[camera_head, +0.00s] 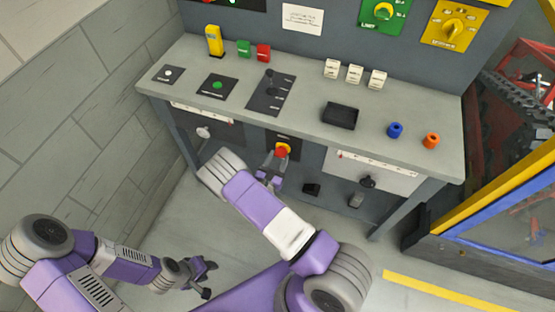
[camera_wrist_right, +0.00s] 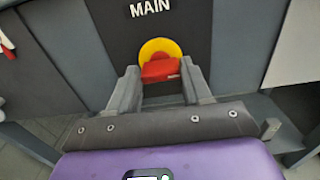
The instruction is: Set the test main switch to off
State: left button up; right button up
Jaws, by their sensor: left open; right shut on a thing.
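The main switch (camera_head: 282,150) is a red handle on a yellow disc, set in a black panel on the front of the test bench below the top. In the right wrist view the red handle (camera_wrist_right: 160,70) sits under the word MAIN, with the yellow disc (camera_wrist_right: 153,47) behind it. My right gripper (camera_head: 275,172) is at the switch, its fingers (camera_wrist_right: 162,88) on either side of the red handle and shut on it. The handle's exact setting is hard to tell. My left gripper (camera_head: 207,278) is open and empty, low at the left, away from the bench.
Drawers flank the switch panel. A yellow-and-blue framed enclosure (camera_head: 490,205) stands at the right. Open floor lies in front.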

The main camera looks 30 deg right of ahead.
jog(key=shift+n, duration=0.4)
jog(key=n+p, duration=0.1)
jog(key=n, duration=0.2)
jog(key=shift+a+n, duration=0.1)
jog(key=shift+n, duration=0.3)
jog(key=n+p, duration=0.1)
jog(key=n, duration=0.3)
jog(key=shift+w+f+n, duration=0.1)
jog(key=shift+n, duration=0.2)
jog(key=n, duration=0.8)
jog(key=shift+f+p, duration=0.2)
jog(key=shift+p, duration=0.15)
jog(key=shift+n, duration=0.4)
jog(key=o, duration=1.1)
jog(key=shift+c, duration=0.2)
jog(key=shift+a, duration=0.1)
